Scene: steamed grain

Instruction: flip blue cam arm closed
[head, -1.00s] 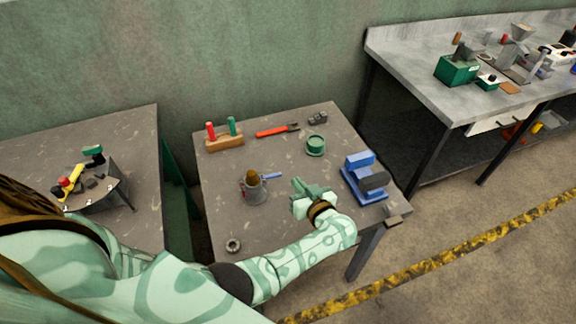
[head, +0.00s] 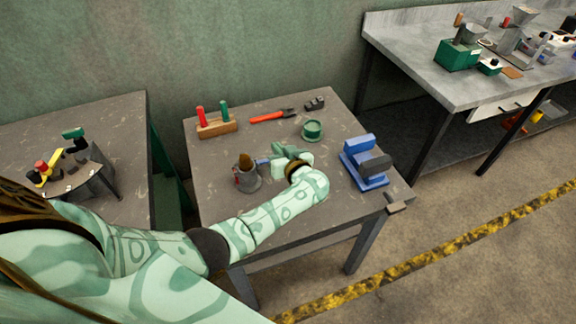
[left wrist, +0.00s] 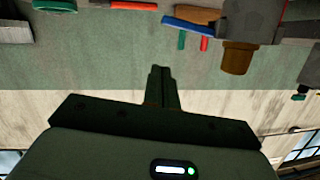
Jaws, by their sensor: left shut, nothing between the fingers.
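A grey fitting (head: 248,181) with a brown plug (head: 246,160) in its top stands on the middle table. Its blue cam arm (head: 262,161) sticks out to the right, toward my left gripper. In the left wrist view the blue cam arm (left wrist: 188,26) lies beside the grey fitting (left wrist: 250,20) and brown plug (left wrist: 237,60), at the upper right. My left gripper (head: 277,158) is shut and empty, close to the arm's outer end; I cannot tell whether they touch. The shut fingers also show in the left wrist view (left wrist: 160,72). My right gripper is not in view.
A wooden block (head: 217,129) with red and green handles, red pliers (head: 271,117) and a green round part (head: 312,130) stand farther back. A blue vise-like device (head: 363,165) stands at the right. The table's front left is mostly clear.

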